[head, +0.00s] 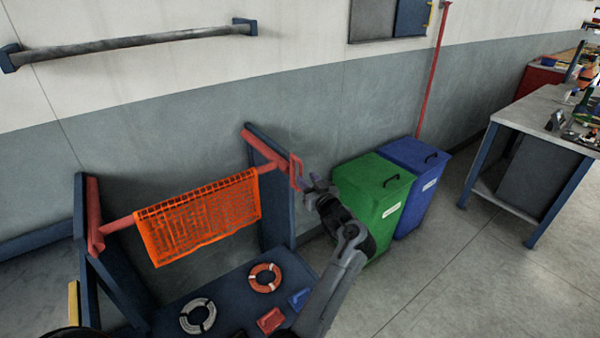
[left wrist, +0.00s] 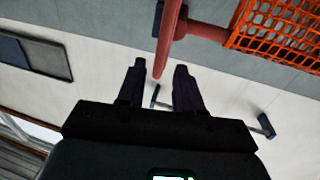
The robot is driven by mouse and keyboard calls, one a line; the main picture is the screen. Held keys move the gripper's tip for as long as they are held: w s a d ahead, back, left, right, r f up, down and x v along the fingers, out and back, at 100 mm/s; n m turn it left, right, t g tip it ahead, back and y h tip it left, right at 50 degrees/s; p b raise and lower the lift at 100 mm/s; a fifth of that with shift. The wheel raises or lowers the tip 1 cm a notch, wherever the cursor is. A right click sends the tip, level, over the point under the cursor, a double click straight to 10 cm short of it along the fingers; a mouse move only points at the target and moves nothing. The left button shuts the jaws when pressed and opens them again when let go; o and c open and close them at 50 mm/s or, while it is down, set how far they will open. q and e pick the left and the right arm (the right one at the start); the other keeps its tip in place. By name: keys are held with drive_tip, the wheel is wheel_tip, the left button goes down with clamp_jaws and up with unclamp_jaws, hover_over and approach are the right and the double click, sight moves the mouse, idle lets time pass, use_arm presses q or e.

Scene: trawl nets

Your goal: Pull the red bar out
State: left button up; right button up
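The red bar (head: 119,223) runs across a dark blue stand, and an orange net (head: 198,215) hangs over it. At its right end is a red handle (head: 296,172), just outside the stand's right post. My left gripper (head: 312,187) is beside this handle, slightly to its right. In the left wrist view the two dark fingers (left wrist: 160,85) are apart with nothing clearly between them. The handle (left wrist: 168,45) reaches down toward the gap between the fingertips. Contact cannot be told. My right gripper is not in view.
The stand's lower shelf (head: 232,290) holds an orange-and-white ring, a grey coil and small red and blue items. A green bin (head: 372,190) and a blue bin (head: 412,170) stand close right of my left gripper. A workbench (head: 535,112) is far right, with open floor before it.

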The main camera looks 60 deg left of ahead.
sight(301, 172)
use_arm(q)
drive_tip(key=shift+w+a+b, duration=0.2)
drive_tip(key=shift+a, duration=1.3)
drive_tip(key=shift+w+a+b, duration=0.15)
drive_tip(key=shift+a, duration=1.35)
clamp_jaws()
